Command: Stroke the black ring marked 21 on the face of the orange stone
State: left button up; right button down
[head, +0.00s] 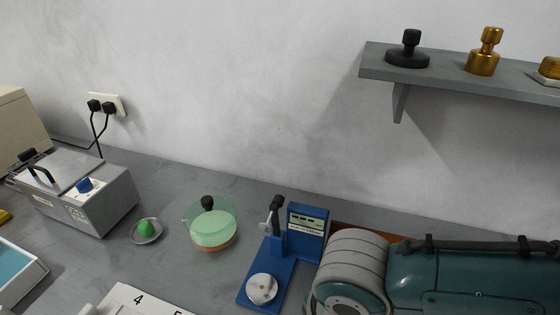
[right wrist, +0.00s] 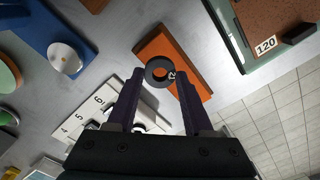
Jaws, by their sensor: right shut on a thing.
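In the right wrist view the orange stone (right wrist: 186,55) is a flat slab lying slantwise on the grey bench, beyond my right gripper. The black ring (right wrist: 150,73) has a white mark, partly readable as a 2, and orange shows through its hole. My right gripper (right wrist: 160,76) is shut on the ring, with a dark finger on each side. The ring overlaps the stone in this view; I cannot tell if they touch. Neither the ring nor my grippers show in the head view.
A blue stand (head: 262,268) with a white disc, a teal machine (head: 460,285), a green-lidded glass dish (head: 210,228) and a grey box (head: 100,205) stand on the bench. A white numbered board (right wrist: 82,118) lies left of the gripper. A brown panel marked 120 (right wrist: 270,20) is at upper right.

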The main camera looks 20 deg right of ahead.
notch_tip(320, 180, up, 3)
jog(key=shift+f+p, duration=0.1)
jog(key=shift+p, duration=1.05)
jog(key=w+r+m, duration=0.5)
jog(key=r, duration=0.4)
jog(key=w+r+m, duration=0.4)
jog(key=w+r, duration=0.2)
jog(key=r, duration=0.3)
jog(key=s+d+r+m+p, duration=0.1)
jog(key=s+r+m+p, duration=0.2)
jog(key=r+p, duration=0.5)
jog(key=s+d+r+m+p, duration=0.1)
jog(key=s+r+m+p, duration=0.2)
jog(key=r+p, duration=0.5)
jog(key=s+d+r+m+p, duration=0.1)
jog(key=s+r+m+p, duration=0.2)
jog(key=r, duration=2.2)
jog(key=p, duration=0.5)
jog(key=shift+s+d+r+m+p, duration=0.25)
jog(key=shift+s+d+m+p, duration=0.1)
jog(key=shift+m, duration=0.05)
